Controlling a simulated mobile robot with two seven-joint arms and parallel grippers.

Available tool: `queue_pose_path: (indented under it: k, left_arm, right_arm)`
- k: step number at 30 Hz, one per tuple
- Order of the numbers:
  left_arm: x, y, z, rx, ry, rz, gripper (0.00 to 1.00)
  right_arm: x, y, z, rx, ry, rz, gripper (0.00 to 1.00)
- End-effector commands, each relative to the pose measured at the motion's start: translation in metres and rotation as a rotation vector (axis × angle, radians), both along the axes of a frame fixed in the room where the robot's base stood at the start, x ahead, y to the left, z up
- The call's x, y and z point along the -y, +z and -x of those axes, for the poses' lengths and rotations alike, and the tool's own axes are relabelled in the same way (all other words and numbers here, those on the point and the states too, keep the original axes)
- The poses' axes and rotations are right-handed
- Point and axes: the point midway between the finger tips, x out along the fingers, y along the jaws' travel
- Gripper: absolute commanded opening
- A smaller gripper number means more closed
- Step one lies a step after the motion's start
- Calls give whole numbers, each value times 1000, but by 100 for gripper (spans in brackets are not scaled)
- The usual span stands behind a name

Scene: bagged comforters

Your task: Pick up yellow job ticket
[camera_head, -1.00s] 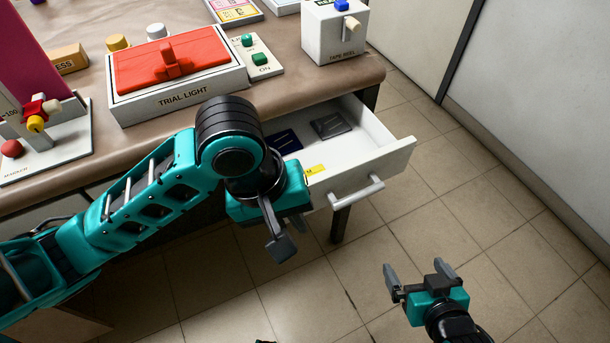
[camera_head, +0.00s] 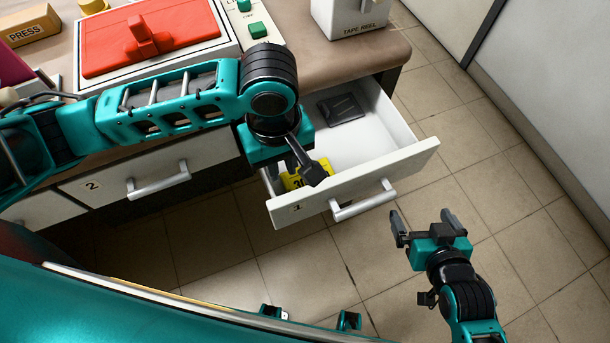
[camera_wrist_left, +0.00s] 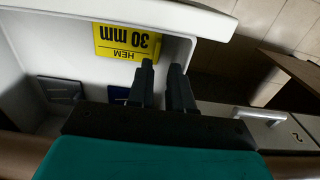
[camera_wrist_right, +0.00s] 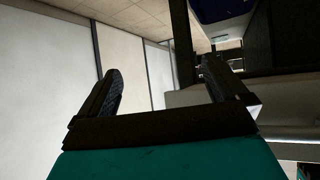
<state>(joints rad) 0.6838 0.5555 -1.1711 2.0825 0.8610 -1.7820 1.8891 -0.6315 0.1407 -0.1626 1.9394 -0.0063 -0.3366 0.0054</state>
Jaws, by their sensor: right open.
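The yellow job ticket (camera_head: 292,181) lies in the open drawer, near its front panel. In the left wrist view the ticket (camera_wrist_left: 127,42) reads "HEM 30 mm". My left gripper (camera_head: 314,174) hangs over the drawer and hides part of the ticket in the head view. In the left wrist view my left gripper (camera_wrist_left: 162,66) has a narrow gap between its fingers with nothing in it. One fingertip overlaps the ticket's edge in that view; I cannot tell whether they touch. My right gripper (camera_head: 424,214) is open and empty, right of the drawer above the floor.
The drawer (camera_head: 392,170) has a front handle (camera_head: 364,203) and holds a dark grey card (camera_head: 341,108). A dark blue card (camera_wrist_left: 120,94) shows in the left wrist view. The red-topped trial light box (camera_head: 152,38) and tape reel box (camera_head: 350,16) stand on the bench. Floor on the right is clear.

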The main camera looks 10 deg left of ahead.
Motion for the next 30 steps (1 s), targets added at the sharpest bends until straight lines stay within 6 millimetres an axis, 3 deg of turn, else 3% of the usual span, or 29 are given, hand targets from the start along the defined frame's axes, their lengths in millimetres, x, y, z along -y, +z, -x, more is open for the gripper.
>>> queue_pose_path:
  k: [5,13,23,30]
  left_arm:
    - [-1,-14,-2,0,-1,-1,20]
    - [-2,-52,-7,2,0,-1,20]
    - [-1,-58,-7,2,-2,0,20]
    - [-1,-58,-7,2,-2,0,0]
  right_arm:
    - [0,-4,0,1,1,1,100]
    - [0,-12,-4,9,0,0,100]
    - [0,-11,-6,13,2,1,100]
    - [0,-11,-5,13,2,1,100]
